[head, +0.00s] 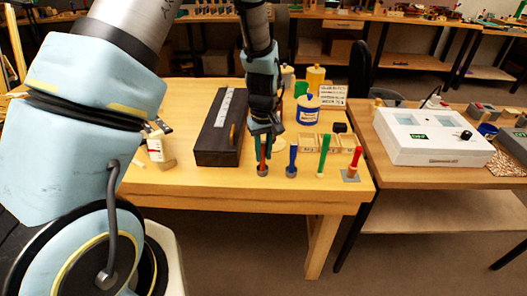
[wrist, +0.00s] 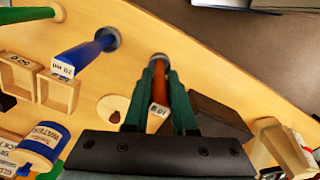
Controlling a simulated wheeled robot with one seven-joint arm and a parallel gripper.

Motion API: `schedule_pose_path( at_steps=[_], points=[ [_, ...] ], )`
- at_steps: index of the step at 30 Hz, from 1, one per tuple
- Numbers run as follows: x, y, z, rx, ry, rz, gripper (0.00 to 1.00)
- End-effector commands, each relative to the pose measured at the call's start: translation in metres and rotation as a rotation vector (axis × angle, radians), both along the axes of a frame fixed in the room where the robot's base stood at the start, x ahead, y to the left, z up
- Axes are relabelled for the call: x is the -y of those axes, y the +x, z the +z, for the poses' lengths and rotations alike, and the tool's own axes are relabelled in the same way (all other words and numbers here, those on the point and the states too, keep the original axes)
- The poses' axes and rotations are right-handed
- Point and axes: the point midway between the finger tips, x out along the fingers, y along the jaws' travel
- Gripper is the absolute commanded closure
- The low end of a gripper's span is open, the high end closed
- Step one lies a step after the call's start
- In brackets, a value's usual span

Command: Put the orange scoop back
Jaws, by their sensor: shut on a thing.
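The orange scoop (head: 263,153) stands upright at the front of the bench, its lower end at a small grey holder (head: 263,171). My gripper (head: 263,136) is above it, pointing down, with its fingers shut on the upper handle. In the wrist view my gripper's green fingers (wrist: 159,78) flank the orange handle (wrist: 159,92), which has a white label on its end. Whether the scoop is fully seated in the holder cannot be told. The scoop's far end is mostly hidden.
To the right stand a blue tool (head: 292,158), a green tool (head: 324,152) and a red tool (head: 355,160) in holders. A long dark box (head: 205,157) is close on the left. Behind are small wooden boxes (head: 308,143) and a blue jar (head: 308,116).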

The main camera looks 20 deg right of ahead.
Motion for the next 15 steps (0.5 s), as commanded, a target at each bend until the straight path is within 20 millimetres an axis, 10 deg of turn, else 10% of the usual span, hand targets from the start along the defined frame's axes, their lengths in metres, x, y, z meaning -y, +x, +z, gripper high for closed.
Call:
schedule_pose_path(
  at_steps=[4,5,15],
  points=[
    [0.0001,-0.0001,-0.0038,0.000,0.000,0.000,1.00],
    [0.0001,-0.0001,-0.0038,0.000,0.000,0.000,0.75],
    [0.0001,-0.0002,-0.0027,0.000,0.000,0.000,0.46]
  ],
)
